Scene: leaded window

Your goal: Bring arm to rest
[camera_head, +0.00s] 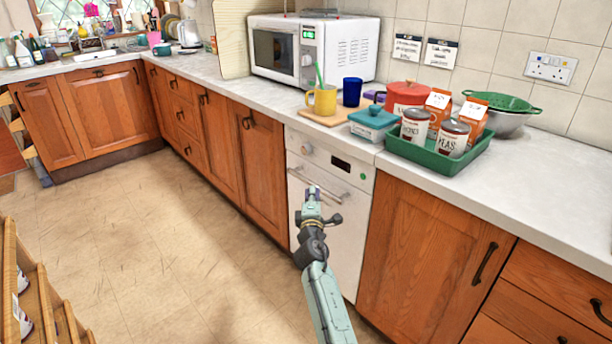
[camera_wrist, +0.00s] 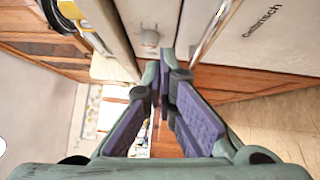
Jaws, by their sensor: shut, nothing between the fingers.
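My gripper (camera_head: 314,190) is at the end of my arm, reaching up from the lower middle of the head view. It is in front of the white dishwasher (camera_head: 338,226), close to its bar handle; I cannot tell whether it touches. In the wrist view my gripper (camera_wrist: 163,75) shows two fingers with purple pads, their tips together and nothing between them. The dishwasher front (camera_wrist: 240,35) fills the upper part of that view, with its knob and handle bar visible beside the fingers. The dishwasher door is closed.
The counter above holds a green tray (camera_head: 400,147) with cans and cartons, a yellow mug (camera_head: 322,101) on a board, a blue cup (camera_head: 352,91) and a microwave (camera_head: 315,50). Wooden cupboards flank the dishwasher. A wooden rack (camera_head: 40,290) stands lower left. The floor (camera_head: 150,230) between is clear.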

